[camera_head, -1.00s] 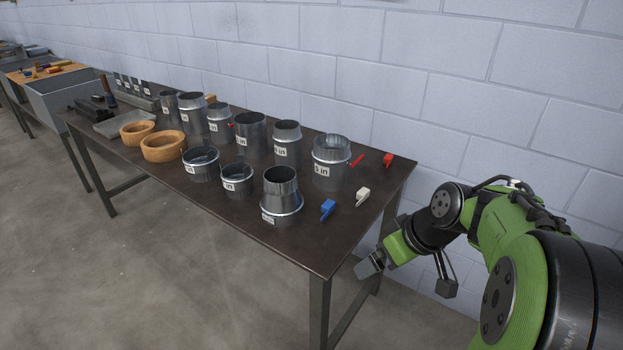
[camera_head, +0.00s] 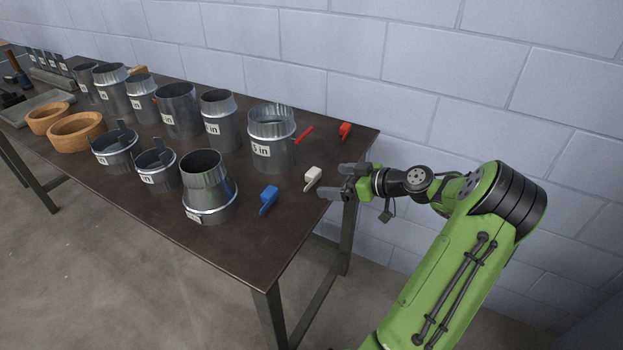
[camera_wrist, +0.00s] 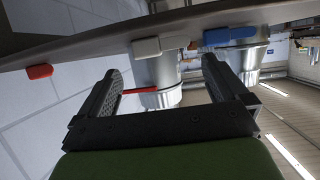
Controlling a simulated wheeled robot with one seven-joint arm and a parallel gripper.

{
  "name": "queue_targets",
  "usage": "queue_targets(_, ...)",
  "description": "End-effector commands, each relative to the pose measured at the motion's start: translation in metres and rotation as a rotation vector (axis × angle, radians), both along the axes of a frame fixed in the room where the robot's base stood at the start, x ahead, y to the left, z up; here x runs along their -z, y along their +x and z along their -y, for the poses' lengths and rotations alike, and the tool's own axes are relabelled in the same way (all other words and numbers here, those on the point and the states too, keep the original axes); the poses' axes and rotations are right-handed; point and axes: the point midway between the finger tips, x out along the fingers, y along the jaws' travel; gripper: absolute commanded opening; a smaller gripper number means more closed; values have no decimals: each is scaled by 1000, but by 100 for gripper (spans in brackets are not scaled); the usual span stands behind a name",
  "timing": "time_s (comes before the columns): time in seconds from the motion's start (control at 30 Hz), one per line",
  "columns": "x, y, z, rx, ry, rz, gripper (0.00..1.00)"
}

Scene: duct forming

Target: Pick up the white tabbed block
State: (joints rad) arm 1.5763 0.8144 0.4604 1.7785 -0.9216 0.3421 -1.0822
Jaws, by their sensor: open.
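The white tabbed block (camera_head: 313,176) lies on the dark table near its right end, between the blue block and the red block. My gripper (camera_head: 342,180) is at the table's right edge, just right of the white block, with its fingers pointing toward it. The gripper is open and empty, and a gap shows between it and the block. In the wrist view the white block (camera_wrist: 160,46) appears above and between the two open fingers (camera_wrist: 162,88), with its tab reaching to the right.
A blue tabbed block (camera_head: 268,197) lies left of the white one. A red block (camera_head: 345,130) and a thin red piece (camera_head: 304,134) lie farther back. A labelled metal duct (camera_head: 272,140) and a stepped duct (camera_head: 208,190) stand nearby. A block wall runs behind the table.

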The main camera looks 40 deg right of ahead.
Motion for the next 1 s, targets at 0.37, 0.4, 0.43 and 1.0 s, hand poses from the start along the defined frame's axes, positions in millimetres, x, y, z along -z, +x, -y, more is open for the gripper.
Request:
queue_targets(0.37, 22, 53, -15, -1, 0, 0, 100)
queue_targets(0.4, 23, 57, -16, -1, -1, 0, 100)
queue_targets(0.43, 24, 59, -17, -1, 0, -1, 100)
queue_targets(1.0, 23, 61, -17, 1, -1, -1, 62)
